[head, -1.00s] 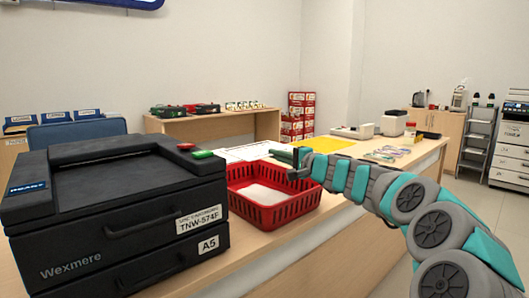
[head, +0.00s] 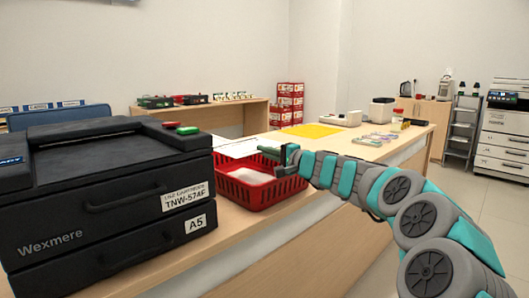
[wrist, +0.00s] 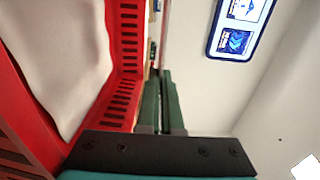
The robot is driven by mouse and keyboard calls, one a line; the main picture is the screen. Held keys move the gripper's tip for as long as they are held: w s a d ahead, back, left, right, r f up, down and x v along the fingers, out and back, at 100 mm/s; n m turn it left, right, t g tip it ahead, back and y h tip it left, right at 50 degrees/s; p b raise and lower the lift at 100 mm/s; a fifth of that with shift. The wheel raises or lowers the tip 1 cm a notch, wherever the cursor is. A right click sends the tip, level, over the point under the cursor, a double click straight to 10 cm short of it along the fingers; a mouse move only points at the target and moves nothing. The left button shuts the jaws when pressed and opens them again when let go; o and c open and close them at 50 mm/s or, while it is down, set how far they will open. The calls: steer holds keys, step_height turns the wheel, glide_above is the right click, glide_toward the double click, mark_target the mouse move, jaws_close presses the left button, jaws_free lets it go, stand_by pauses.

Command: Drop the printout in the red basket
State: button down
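The red basket (head: 262,190) stands on the counter to the right of the black printer (head: 110,195). A white sheet, which looks like the printout (head: 252,176), lies inside it. In the wrist view the sheet (wrist: 65,50) rests within the red slotted walls of the basket (wrist: 122,60), slightly curled. My gripper (head: 283,156) is at the basket's right side, at about rim height. In the wrist view its two dark green fingers (wrist: 161,85) are together with nothing seen between them. Whether it touches the rim is unclear.
White papers (head: 240,147) and a yellow mat (head: 311,130) lie on the counter behind the basket. Red boxes (head: 288,103) are stacked farther back. Shelves (head: 461,128) and a large copier (head: 505,125) stand at the right. Open floor shows at the lower right.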

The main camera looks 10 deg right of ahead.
steer(key=c, duration=1)
jaws_free()
steer(key=v, duration=0.7)
steer(key=shift+s+d+b, duration=0.25)
steer(key=shift+s+b, duration=0.05)
steer(key=shift+b, duration=0.15)
